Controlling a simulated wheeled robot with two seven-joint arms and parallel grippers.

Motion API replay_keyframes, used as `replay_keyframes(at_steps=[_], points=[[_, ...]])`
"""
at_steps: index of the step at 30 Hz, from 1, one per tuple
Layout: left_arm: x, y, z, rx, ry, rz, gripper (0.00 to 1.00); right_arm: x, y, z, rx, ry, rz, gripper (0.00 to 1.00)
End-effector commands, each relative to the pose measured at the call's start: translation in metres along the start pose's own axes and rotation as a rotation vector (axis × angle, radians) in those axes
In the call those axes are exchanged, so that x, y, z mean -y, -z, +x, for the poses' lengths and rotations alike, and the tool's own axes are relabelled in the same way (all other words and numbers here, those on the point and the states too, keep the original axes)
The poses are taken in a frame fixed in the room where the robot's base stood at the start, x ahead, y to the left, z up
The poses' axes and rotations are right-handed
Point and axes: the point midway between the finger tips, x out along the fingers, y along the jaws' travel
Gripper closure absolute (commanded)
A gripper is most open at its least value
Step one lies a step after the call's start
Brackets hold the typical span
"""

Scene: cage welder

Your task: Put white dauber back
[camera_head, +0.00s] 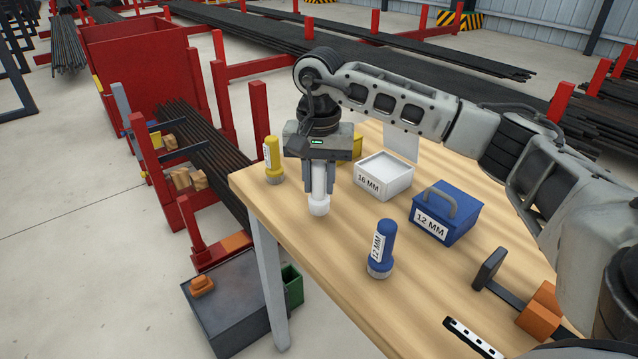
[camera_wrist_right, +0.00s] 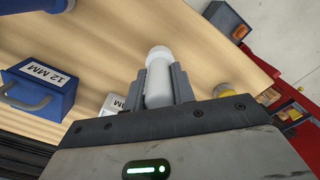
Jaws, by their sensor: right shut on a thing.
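The white dauber (camera_head: 319,207) is upright with its wide white end down, over the left part of the wooden table. My right gripper (camera_head: 318,184) is shut on its shaft from above. In the right wrist view the white dauber (camera_wrist_right: 158,72) sits between the two grey fingers of my right gripper (camera_wrist_right: 160,85). I cannot tell whether its lower end touches the table. The white bin marked 16 MM (camera_head: 368,184) stands just right of the gripper, its top pale and apparently open. My left gripper is not in view.
A yellow dauber (camera_head: 273,160) stands left of the gripper, and a blue 12 MM dauber (camera_head: 381,250) stands at front right. A blue handled 12 MM box (camera_head: 446,216) and a partly hidden yellow bin (camera_head: 355,146) are nearby. The table's left edge is close.

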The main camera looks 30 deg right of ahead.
Motion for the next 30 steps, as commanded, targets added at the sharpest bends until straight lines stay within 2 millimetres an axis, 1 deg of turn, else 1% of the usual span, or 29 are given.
replay_keyframes(at_steps=[1,4,12,16,17,18,19,27,30], points=[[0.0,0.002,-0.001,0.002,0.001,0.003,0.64,-0.001,-0.001,0.007,0.002,-0.003,0.0,1.0],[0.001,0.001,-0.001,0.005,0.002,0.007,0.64,0.0,0.0,0.015,-0.001,0.0,0.0,1.0],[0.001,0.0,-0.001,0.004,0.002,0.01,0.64,0.0,0.0,0.017,-0.001,0.001,0.001,1.0],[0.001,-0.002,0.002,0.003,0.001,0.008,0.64,0.0,0.0,0.021,-0.001,0.001,0.001,1.0],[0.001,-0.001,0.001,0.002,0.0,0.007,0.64,0.0,0.0,0.021,-0.001,0.001,0.001,0.72],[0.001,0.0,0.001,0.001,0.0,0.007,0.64,0.0,0.0,0.02,-0.001,0.001,0.001,0.61],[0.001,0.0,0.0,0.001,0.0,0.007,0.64,0.0,0.0,0.02,-0.001,0.001,0.001,0.53],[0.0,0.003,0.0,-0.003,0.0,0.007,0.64,0.0,0.0,0.019,-0.001,0.001,0.001,0.53],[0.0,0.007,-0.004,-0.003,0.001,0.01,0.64,0.0,0.0,0.013,-0.001,0.002,0.001,0.53]])
